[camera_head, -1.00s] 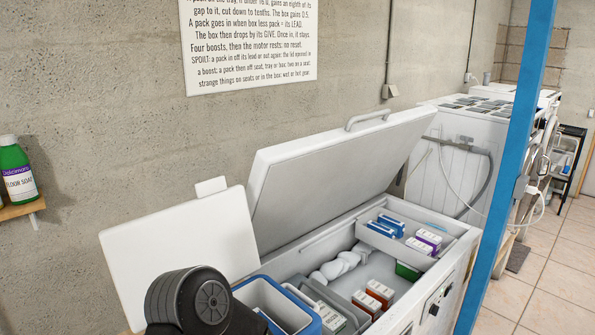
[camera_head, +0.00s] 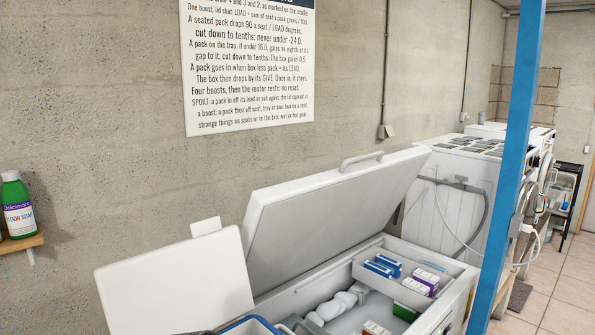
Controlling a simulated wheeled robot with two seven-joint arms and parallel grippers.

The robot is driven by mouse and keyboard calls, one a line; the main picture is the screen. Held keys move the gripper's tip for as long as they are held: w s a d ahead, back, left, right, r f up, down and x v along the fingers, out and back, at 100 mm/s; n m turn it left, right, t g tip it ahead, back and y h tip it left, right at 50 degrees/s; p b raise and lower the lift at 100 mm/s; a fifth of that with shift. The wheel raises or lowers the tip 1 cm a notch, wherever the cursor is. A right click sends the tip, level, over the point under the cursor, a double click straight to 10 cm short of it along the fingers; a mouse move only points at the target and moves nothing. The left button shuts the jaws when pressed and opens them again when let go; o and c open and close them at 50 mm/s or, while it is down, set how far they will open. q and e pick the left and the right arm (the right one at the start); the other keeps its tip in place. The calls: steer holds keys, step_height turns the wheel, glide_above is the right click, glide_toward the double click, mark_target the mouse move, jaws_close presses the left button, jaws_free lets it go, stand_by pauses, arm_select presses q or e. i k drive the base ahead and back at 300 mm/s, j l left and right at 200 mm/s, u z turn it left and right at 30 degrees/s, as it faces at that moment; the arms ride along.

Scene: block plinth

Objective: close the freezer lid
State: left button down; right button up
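The freezer lid (camera_head: 335,207) is a thick white panel with a grey bar handle (camera_head: 361,161) on its top edge. It stands raised and tilted back toward the wall. The white chest freezer (camera_head: 459,285) below is open. Inside, a tray on the right holds blue packs (camera_head: 382,266) and white-and-purple packs (camera_head: 422,281). A white wrapped bundle (camera_head: 333,306) lies lower in the chest, with red-and-white packs at the bottom edge of the picture. Neither of my grippers shows in the head view.
A blue post (camera_head: 515,150) stands in front at the right. A white panel (camera_head: 175,283) and a blue-rimmed box (camera_head: 252,325) are at the left front. A shelf (camera_head: 22,243) holds a green soap bottle (camera_head: 17,207). White machines (camera_head: 460,190) stand beyond the freezer. A sign (camera_head: 249,66) hangs above.

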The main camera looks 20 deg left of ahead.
mark_target(288, 229)
steer(key=i+l+u, duration=0.1)
steer(key=i+l, duration=0.45)
steer(key=l, duration=0.2)
steer(key=i+l+u, duration=0.25)
steer(key=i+l, duration=0.25)
steer(key=l, duration=0.25)
steer(key=i+l, duration=0.25)
steer(key=l, duration=0.2)
steer(key=u, duration=0.05)
